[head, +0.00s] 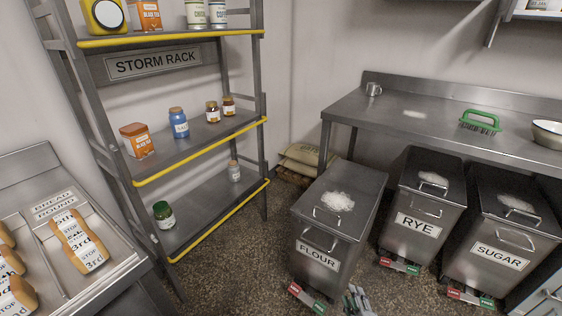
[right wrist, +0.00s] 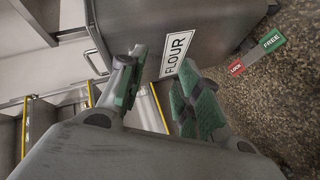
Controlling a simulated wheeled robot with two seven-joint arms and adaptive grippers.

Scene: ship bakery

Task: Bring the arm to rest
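My right gripper (head: 357,301) shows at the bottom edge of the head view, in front of the flour bin (head: 336,215). In the right wrist view its two green-padded fingers (right wrist: 160,75) stand apart with nothing between them. The flour bin's label (right wrist: 178,54) shows beyond the fingertips, and I see no contact with the bin. Most of my right arm is out of the head view. My left gripper is not in view.
The storm rack (head: 150,178) with jars and tins stands at left, beside a bread tray (head: 105,262). The rye bin (head: 420,228) and sugar bin (head: 500,250) stand under the steel counter (head: 350,107). Red and green pedals (right wrist: 257,55) stick out near the floor. Speckled floor lies open between rack and bins.

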